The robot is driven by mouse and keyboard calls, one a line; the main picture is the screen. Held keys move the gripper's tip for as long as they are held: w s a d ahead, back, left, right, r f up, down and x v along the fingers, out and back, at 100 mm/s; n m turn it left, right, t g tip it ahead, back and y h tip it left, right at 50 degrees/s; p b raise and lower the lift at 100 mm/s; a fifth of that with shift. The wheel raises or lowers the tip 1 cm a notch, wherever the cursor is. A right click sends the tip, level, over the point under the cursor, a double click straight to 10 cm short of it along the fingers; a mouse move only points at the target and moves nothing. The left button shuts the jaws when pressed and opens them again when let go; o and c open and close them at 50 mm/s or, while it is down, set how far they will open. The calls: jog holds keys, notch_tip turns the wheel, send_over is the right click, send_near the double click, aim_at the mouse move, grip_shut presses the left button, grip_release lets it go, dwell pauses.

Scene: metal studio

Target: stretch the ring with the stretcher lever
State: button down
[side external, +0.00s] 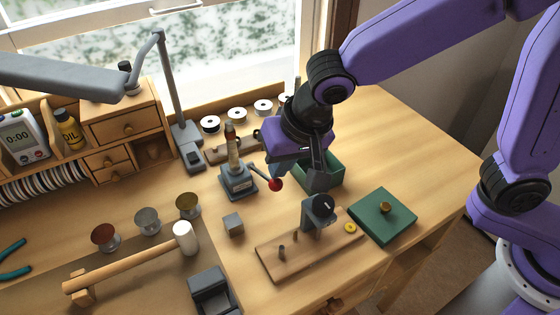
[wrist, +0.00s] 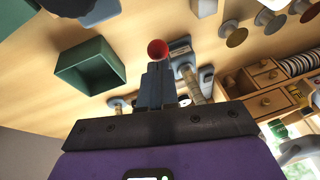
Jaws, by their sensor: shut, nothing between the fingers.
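The ring stretcher has a blue-grey base (side external: 238,183), an upright tapered post (side external: 233,152) and a lever ending in a red ball (side external: 275,184). My gripper (side external: 318,182) is shut and empty, to the right of the red ball in the side view. In the wrist view the shut fingers (wrist: 157,72) point at the red ball (wrist: 157,49), which shows just past their tips. I cannot tell whether they touch it. The stretcher base (wrist: 180,50) and post (wrist: 192,82) lie to the right of the fingers. I cannot make out a ring on the post.
An open green box (side external: 330,182) is behind and below my gripper; it also shows in the wrist view (wrist: 88,66). A green lid with a brass knob (side external: 370,222) and a wooden board with pegs (side external: 275,262) stand in front. A hammer (side external: 130,270) lies front left.

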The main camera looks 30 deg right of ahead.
aim_at(261, 175)
jog(key=s+f, duration=0.2)
jog(key=f, duration=0.2)
jog(key=shift+s+f, duration=0.2)
jog(key=shift+s, duration=0.2)
jog(key=shift+r, duration=0.1)
